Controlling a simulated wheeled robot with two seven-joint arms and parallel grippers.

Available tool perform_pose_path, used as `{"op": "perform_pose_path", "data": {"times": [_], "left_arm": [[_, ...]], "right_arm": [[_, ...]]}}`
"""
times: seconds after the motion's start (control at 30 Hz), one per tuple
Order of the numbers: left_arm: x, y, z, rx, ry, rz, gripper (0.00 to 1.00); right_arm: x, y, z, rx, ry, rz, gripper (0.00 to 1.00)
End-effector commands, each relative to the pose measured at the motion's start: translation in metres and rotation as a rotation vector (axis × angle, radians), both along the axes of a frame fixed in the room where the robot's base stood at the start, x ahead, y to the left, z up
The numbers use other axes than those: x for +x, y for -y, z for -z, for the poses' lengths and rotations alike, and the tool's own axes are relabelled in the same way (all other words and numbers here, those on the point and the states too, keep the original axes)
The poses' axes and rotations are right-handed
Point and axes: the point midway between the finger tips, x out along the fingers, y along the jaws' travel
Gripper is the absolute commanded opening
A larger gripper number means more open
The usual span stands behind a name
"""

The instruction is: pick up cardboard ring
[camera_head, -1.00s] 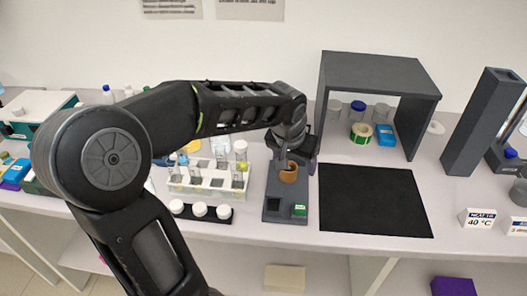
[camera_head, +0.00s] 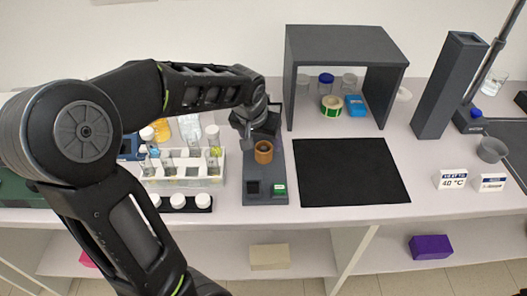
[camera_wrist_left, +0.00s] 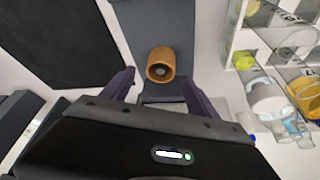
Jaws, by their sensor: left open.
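The cardboard ring (camera_head: 264,155) is a short orange-brown tube standing upright on a dark grey stand (camera_head: 265,195). In the left wrist view the ring (camera_wrist_left: 160,66) sits just beyond the fingertips, roughly between their lines. Its hollow shows a small light spot inside. My left gripper (camera_head: 257,136) is open and empty, just behind the ring in the head view. Its two dark fingers (camera_wrist_left: 158,82) stand apart in the left wrist view, with no visible contact with the ring. My right gripper is not in view.
A clear rack of vials (camera_head: 183,170) stands left of the stand, with white-capped jars (camera_head: 178,202) in front. A black mat (camera_head: 350,172) lies to the right. A grey open shelter (camera_head: 345,50) with jars and a green-white roll (camera_head: 331,106) stands behind the mat.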

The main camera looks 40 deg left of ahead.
Motion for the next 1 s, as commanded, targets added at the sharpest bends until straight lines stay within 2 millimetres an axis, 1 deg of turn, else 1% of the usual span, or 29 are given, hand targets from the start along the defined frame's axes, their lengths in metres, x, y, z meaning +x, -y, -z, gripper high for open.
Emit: {"op": "perform_pose_path", "data": {"times": [0.17, 0.27, 0.37, 0.4, 0.53, 0.63, 1.0], "left_arm": [[0.001, 0.000, 0.004, -0.001, -0.003, 0.000, 0.69], [0.003, -0.001, 0.014, -0.001, -0.006, 0.001, 0.69], [0.007, -0.003, 0.028, -0.001, -0.007, 0.001, 0.69], [0.009, -0.003, 0.034, -0.001, -0.006, 0.002, 0.69], [0.015, -0.005, 0.047, -0.001, -0.002, 0.001, 0.69], [0.016, -0.005, 0.050, -0.001, -0.001, 0.001, 0.69], [0.016, -0.005, 0.049, -0.001, 0.000, 0.001, 0.69]], "right_arm": [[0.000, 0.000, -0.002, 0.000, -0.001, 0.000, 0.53], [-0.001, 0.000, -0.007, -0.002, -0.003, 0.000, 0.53], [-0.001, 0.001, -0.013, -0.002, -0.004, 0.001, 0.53], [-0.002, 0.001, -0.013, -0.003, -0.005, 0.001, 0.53], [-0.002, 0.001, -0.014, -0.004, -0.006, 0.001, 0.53], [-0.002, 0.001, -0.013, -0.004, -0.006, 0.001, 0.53], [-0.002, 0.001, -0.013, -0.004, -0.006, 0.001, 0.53]]}}
